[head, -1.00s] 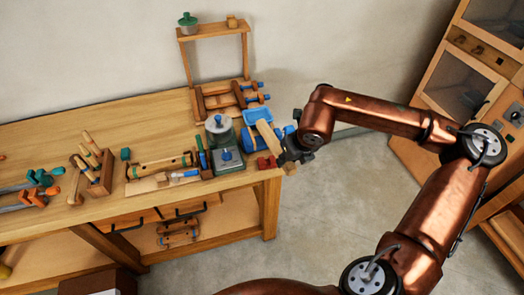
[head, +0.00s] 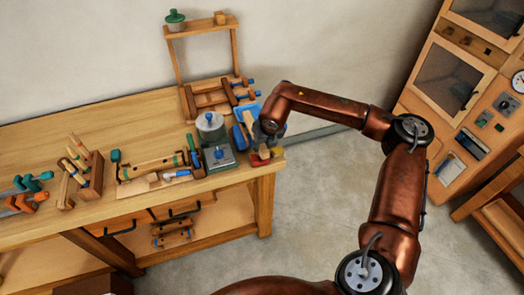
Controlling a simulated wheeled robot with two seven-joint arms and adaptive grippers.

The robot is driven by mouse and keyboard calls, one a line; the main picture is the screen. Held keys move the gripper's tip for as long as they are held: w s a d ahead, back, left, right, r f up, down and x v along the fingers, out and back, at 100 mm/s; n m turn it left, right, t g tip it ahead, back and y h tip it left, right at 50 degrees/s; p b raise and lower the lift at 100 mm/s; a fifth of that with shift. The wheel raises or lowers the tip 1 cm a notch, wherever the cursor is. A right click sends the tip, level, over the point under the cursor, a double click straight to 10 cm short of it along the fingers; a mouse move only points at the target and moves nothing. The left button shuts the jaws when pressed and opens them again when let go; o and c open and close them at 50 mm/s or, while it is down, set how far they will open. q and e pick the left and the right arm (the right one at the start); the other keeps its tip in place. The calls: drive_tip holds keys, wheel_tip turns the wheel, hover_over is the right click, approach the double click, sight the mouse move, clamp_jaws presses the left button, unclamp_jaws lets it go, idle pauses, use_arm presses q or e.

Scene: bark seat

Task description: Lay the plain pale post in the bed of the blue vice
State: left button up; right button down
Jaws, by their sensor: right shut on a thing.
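The blue vice (head: 238,137) stands at the right end of the workbench, partly hidden by my right gripper. My right gripper (head: 266,137) is over the vice and is shut on the plain pale post (head: 250,119). The post shows as a slanting pale strip at the vice's upper part, and its lower end is mostly hidden by the gripper. I cannot tell whether the post touches the vice bed. My left gripper is not in view.
A red piece (head: 259,159) is at the bench's right edge, just below the gripper. A glass jar (head: 211,126) and a grey-green box (head: 218,158) stand close left of the vice. A wooden rack (head: 186,99) is behind. The floor right of the bench is clear.

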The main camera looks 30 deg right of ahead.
drive_tip(key=shift+w+f, duration=0.5)
drive_tip(key=shift+f, duration=1.45)
drive_tip(key=shift+f+b, duration=0.55)
drive_tip(key=shift+f, duration=0.1)
drive_tip(key=c, duration=1.6)
unclamp_jaws()
